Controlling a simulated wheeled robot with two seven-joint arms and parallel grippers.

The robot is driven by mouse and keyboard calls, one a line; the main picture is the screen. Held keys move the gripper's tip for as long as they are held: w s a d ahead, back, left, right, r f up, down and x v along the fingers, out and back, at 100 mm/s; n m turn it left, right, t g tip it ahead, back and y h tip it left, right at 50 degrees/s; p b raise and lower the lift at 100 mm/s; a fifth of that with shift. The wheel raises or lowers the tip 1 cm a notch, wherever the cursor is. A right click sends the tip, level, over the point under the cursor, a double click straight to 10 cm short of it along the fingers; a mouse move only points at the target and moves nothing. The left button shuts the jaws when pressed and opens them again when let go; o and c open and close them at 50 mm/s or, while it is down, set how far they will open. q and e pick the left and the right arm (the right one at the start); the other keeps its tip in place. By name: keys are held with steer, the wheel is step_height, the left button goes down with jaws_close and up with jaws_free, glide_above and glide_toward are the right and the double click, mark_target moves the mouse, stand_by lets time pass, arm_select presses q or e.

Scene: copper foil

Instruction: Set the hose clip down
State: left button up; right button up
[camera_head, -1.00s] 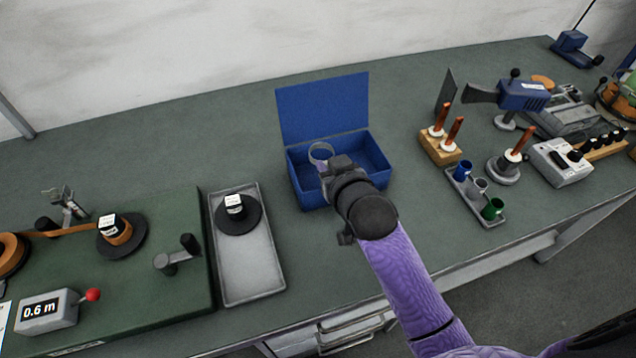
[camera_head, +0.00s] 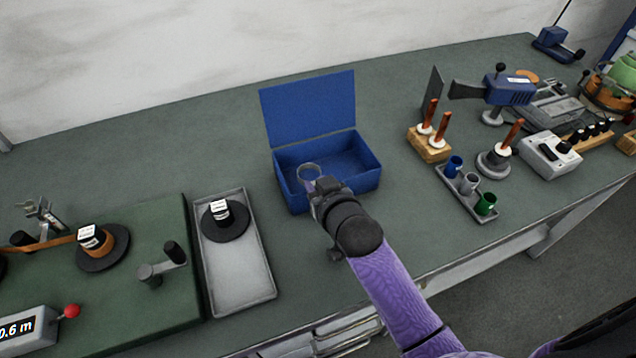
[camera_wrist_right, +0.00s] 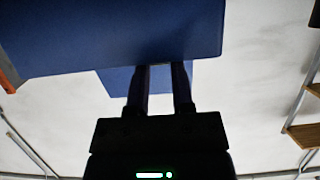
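The hose clip (camera_head: 309,172) is a grey ring at the tip of my right gripper (camera_head: 313,185) in the head view. It is inside the outline of the open blue box (camera_head: 356,183), near its front left side. My right gripper is shut on it, with its arm reaching in from the lower right. In the right wrist view, the two fingers (camera_wrist_right: 167,85) stand a little apart, and their tips and the clip are hidden behind a blue wall of the box (camera_wrist_right: 120,35). I cannot tell whether the clip touches the box floor. My left gripper is not in view.
The box's raised lid (camera_head: 310,110) stands at its back. A grey tray (camera_head: 240,285) with a black spool (camera_head: 226,219) is to the left. A cup rack (camera_head: 480,210) and a wooden block with copper rods (camera_head: 430,150) are to the right. Bench between box and rack is clear.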

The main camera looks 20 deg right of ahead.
steer(key=o, duration=0.3)
steer(key=shift+r, duration=0.15)
steer(key=shift+r+p, duration=0.45)
steer(key=shift+r, duration=0.2)
steer(key=p+v, duration=0.3)
steer(key=v, duration=0.8)
steer(key=shift+s, duration=0.45)
